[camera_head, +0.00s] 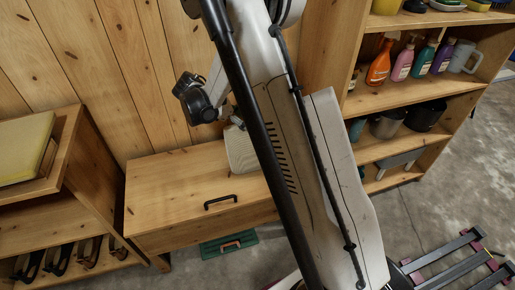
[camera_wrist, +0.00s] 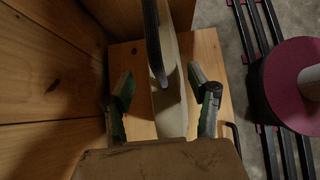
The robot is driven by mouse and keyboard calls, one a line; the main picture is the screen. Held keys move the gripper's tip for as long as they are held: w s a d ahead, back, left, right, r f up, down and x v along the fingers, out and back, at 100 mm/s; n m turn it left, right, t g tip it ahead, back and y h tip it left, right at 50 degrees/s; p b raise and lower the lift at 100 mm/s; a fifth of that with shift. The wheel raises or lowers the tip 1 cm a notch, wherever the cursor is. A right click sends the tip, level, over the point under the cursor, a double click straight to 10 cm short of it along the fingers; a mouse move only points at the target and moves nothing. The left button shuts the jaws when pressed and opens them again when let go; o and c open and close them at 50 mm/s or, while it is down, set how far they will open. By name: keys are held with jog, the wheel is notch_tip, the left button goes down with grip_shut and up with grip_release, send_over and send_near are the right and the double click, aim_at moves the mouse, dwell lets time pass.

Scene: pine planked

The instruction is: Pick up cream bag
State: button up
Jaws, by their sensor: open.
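The cream bag (camera_head: 241,152) stands on top of a wooden chest (camera_head: 165,185) against the plank wall, its right side hidden behind my arm. In the wrist view, the bag (camera_wrist: 170,112) shows as a narrow pale shape seen from above, with a dark curved strap or handle (camera_wrist: 154,45) over it. My gripper (camera_wrist: 160,82) is open, with one green-and-grey finger on each side of the bag. Gaps show between the fingers and the bag. In the head view my fingers cannot be made out.
The plank wall (camera_wrist: 45,75) is close on the left in the wrist view. A shelf unit (camera_head: 420,103) with several bottles and pots stands at right. A left shelf holds a yellow item (camera_head: 25,147). A green case (camera_head: 228,244) lies below the chest; dark rails (camera_head: 450,262) lie on the floor.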

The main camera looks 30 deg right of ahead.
jog(key=b+x, duration=0.2)
jog(key=x, duration=0.3)
jog(key=shift+s+a+f, duration=0.15)
jog(key=shift+a+f, duration=0.05)
jog(key=shift+a, duration=0.05)
grip_shut()
